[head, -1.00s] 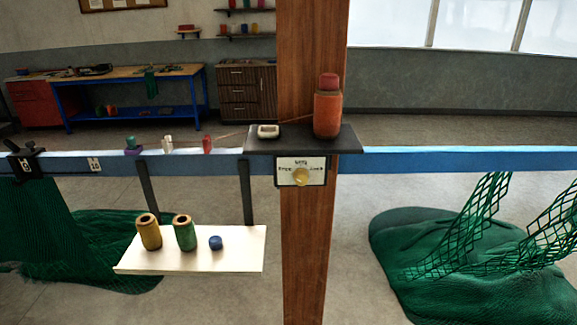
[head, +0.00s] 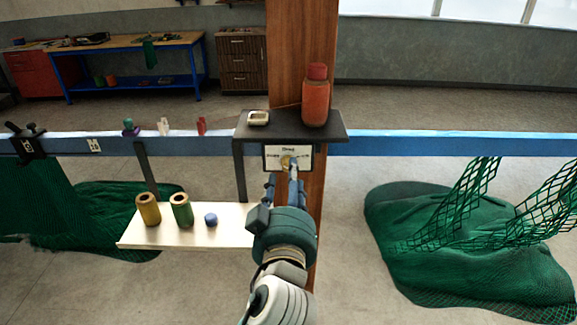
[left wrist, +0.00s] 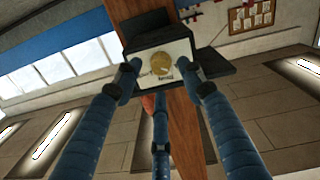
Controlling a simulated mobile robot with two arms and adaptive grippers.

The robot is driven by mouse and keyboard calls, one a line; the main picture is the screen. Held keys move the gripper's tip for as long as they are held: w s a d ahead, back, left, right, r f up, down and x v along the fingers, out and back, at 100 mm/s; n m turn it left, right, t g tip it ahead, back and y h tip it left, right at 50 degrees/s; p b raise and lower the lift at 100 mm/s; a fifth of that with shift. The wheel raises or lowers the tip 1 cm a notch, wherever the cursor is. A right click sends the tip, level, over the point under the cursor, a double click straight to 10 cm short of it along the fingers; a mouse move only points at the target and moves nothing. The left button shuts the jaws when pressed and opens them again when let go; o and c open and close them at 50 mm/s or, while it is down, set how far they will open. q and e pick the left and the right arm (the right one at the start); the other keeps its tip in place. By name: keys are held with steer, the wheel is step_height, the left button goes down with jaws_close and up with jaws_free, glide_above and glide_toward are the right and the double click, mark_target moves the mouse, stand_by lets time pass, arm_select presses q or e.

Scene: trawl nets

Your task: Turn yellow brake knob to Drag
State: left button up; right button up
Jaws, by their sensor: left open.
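The yellow brake knob (head: 286,162) sits on a small white label plate (head: 303,150) on the wooden post. The word at the plate's top reads Drag; the side words are partly covered or too small. My left gripper (head: 284,177) is in front of the knob, with its fingers pointing at the plate. In the left wrist view the knob (left wrist: 159,64) lies between the spread blue fingers of the open gripper (left wrist: 159,72), with a third finger below. I cannot tell whether any finger touches the knob or plate. My right gripper is not in view.
A dark shelf (head: 247,130) above the plate holds an orange bottle (head: 316,101) and a small pale dish (head: 258,118). A white board (head: 150,238) left of my arm carries yellow and green spools and a blue piece. Green netting (head: 450,240) lies right.

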arm_select(q)
steer(key=w, duration=0.4)
steer(key=shift+s, duration=0.1)
jaws_close()
